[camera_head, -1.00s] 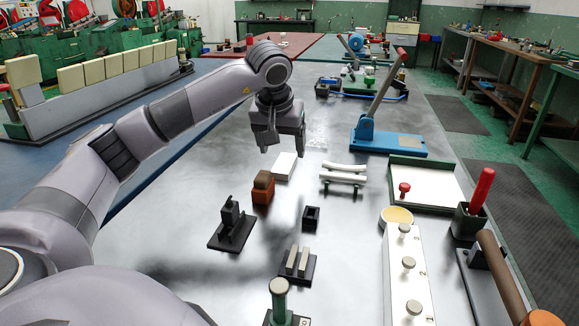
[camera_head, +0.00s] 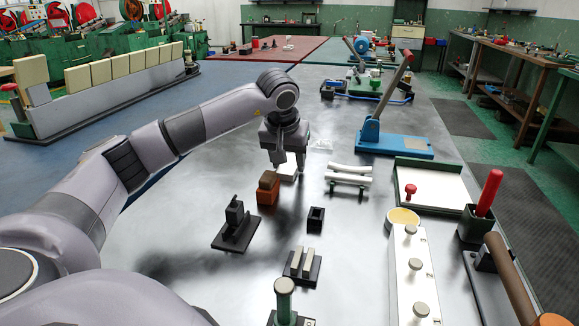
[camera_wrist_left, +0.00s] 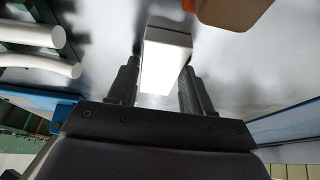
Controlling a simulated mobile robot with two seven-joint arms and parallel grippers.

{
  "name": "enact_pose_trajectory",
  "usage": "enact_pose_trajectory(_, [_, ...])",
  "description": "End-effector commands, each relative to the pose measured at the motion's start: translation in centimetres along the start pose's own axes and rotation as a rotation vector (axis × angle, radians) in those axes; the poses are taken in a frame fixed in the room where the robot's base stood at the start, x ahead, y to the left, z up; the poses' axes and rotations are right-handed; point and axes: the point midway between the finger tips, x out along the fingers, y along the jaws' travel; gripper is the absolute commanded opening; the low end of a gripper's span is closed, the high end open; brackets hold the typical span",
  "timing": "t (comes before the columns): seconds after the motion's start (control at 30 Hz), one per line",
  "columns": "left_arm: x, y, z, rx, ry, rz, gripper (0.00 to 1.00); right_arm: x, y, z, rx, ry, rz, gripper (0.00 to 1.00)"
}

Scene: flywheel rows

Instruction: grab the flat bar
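A flat white bar-like block (camera_head: 287,171) lies on the grey metal table, partly hidden by my left gripper (camera_head: 288,165); I take it to be the flat bar. In the left wrist view the white block (camera_wrist_left: 164,58) shows between the two dark fingers of my left gripper (camera_wrist_left: 160,70). The fingers are apart, one on each side, with a visible gap at least on the right finger's side. Whether either finger touches the block cannot be told. My right gripper is not in view.
An orange-brown block (camera_head: 268,188) stands close to the left gripper. White rods on a rack (camera_head: 349,178) lie to its right. A small black box (camera_head: 316,219), a black fixture (camera_head: 236,226) and a blue lever press (camera_head: 393,144) stand around. Bare table lies between them.

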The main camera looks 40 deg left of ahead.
Motion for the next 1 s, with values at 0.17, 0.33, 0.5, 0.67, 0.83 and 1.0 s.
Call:
enact_pose_trajectory(0.17, [0.0, 0.0, 0.0, 0.0, 0.0, -0.001, 0.0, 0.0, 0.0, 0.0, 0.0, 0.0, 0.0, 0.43])
enact_pose_trajectory(0.33, [-0.1, 0.0, -0.1, -0.001, 0.004, 0.001, 0.0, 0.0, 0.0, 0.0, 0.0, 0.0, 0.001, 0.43])
enact_pose_trajectory(0.5, [-0.4, 0.0, -0.2, -0.002, 0.004, 0.002, 0.0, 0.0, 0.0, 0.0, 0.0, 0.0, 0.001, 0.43])
enact_pose_trajectory(0.67, [-2.0, 0.1, -0.9, -0.002, 0.006, 0.004, 0.0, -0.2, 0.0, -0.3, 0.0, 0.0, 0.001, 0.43])
enact_pose_trajectory(0.83, [-5.6, 0.1, -2.4, -0.003, 0.009, 0.005, 0.0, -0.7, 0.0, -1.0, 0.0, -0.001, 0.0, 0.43])
enact_pose_trajectory(1.0, [-10.2, 0.1, -4.3, -0.003, 0.008, 0.006, 0.0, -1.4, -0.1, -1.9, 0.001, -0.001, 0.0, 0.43])
